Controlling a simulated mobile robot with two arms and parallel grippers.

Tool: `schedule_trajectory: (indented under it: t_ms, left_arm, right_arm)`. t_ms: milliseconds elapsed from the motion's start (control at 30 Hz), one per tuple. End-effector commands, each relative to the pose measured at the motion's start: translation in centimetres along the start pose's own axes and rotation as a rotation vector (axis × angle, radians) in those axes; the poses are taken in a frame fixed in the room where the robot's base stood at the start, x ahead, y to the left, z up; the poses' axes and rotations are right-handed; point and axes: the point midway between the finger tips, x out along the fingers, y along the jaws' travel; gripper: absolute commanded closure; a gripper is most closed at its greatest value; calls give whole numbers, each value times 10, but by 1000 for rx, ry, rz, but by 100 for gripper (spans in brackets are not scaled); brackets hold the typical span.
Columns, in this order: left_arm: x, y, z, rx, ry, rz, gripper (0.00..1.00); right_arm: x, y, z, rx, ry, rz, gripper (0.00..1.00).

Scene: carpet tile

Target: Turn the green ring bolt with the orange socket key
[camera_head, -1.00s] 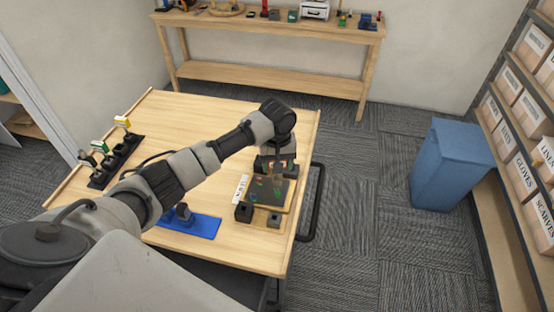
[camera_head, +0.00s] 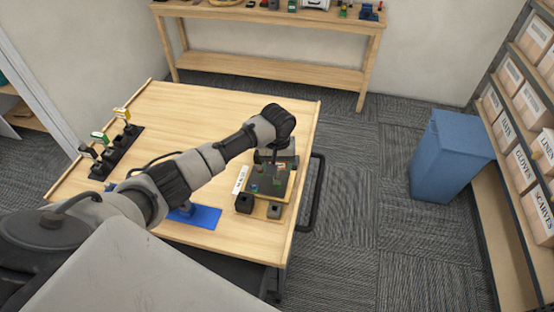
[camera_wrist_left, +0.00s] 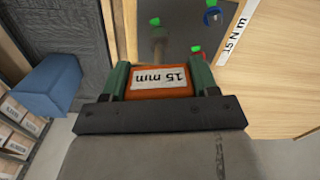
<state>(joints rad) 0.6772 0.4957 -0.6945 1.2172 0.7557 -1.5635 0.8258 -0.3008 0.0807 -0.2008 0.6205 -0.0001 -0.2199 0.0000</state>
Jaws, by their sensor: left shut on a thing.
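My left gripper (camera_head: 274,153) is over the back part of a dark plate (camera_head: 266,187) on a wooden board at the table's right side. In the left wrist view the gripper (camera_wrist_left: 160,78) is shut on the orange socket key (camera_wrist_left: 160,92), whose block is marked "15 mm". A grey shaft (camera_wrist_left: 158,38) shows beyond the block, over the dark plate. Small green marks (camera_wrist_left: 197,48) lie on the plate, with a blue ring (camera_wrist_left: 212,16) near them. Which one belongs to the green ring bolt, and whether the key is seated, I cannot tell. My right gripper is out of view.
Two dark blocks, one left (camera_head: 244,203) and one right (camera_head: 274,210), stand at the board's front. A white label (camera_head: 240,178) lies beside it. A black rack (camera_head: 118,152) with several tools stands at left. A blue mat (camera_head: 205,216) lies at the front. The middle back is clear.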

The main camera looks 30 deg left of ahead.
Motion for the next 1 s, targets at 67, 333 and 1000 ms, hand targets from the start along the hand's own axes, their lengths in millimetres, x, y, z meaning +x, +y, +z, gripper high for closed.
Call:
schedule_trajectory:
  t_ms: [67,333,1000]
  left_arm:
    - [0,0,-1,108,2,1,78]
    - [0,2,0,492,3,0,78]
    - [0,3,2,1280,4,-1,78]
  right_arm:
    - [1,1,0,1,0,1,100]
    - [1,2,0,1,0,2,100]
    - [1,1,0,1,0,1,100]
